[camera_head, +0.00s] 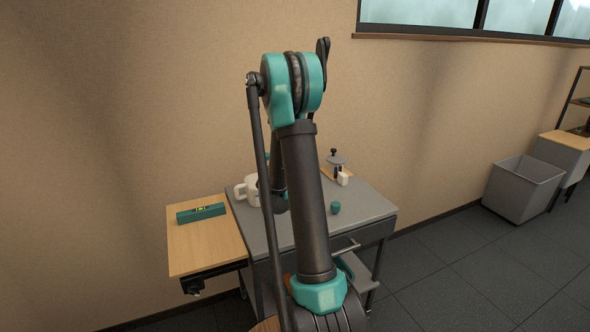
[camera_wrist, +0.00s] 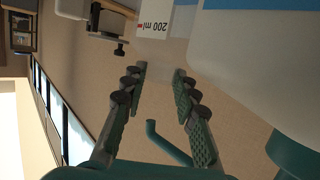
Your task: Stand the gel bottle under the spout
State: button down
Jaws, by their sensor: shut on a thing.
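In the wrist view my gripper (camera_wrist: 160,78) has its two fingers apart, with a pale thing at the fingertips that seems to be the gel bottle (camera_wrist: 166,54). Its outline is unclear against the surfaces behind it. My arm hides the gripper and the held thing in the head view. I cannot make out the spout for certain in either view.
A white mug-like vessel (camera_head: 241,190), a teal cup (camera_head: 335,208) and a black-knobbed stand (camera_head: 335,160) with a small white piece (camera_head: 343,179) are on the grey table (camera_head: 375,206). A teal box (camera_head: 201,213) lies on the wooden side top (camera_head: 200,247). A grey bin (camera_head: 523,187) stands right.

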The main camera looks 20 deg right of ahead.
jog(key=shift+f, duration=0.1)
jog(key=c, duration=1.2)
grip_release()
jog(key=shift+s+a+r, duration=0.15)
jog(key=shift+r, duration=0.05)
jog(key=v, duration=1.1)
jog(key=s+a+f+n+g+y, duration=0.1)
jog(key=s, duration=0.4)
jog(key=s+a+f+n+g+y, duration=0.1)
jog(key=s+f+y, duration=0.1)
jog(key=s, duration=0.4)
jog(key=s+a+f+n+g+y, duration=0.1)
jog(key=s+f+g, duration=0.1)
jog(key=s, duration=0.3)
jog(key=shift+s+a+n, duration=0.25)
jog(key=shift+a+n, duration=0.05)
jog(key=shift+a, duration=0.05)
jog(key=s+a+f+n+y, duration=0.1)
jog(key=s+a+y, duration=0.1)
jog(key=s+a, duration=0.1)
jog(key=s+a+f+n+g+y, duration=0.1)
jog(key=s+a+f+n+y, duration=0.1)
jog(key=s, duration=0.4)
jog(key=s+a+f+n+g+y, duration=0.1)
jog(key=s+a+f+n+y, duration=0.1)
jog(key=s+a, duration=0.2)
jog(key=shift+s+a, duration=0.4)
jog(key=shift+a, duration=0.05)
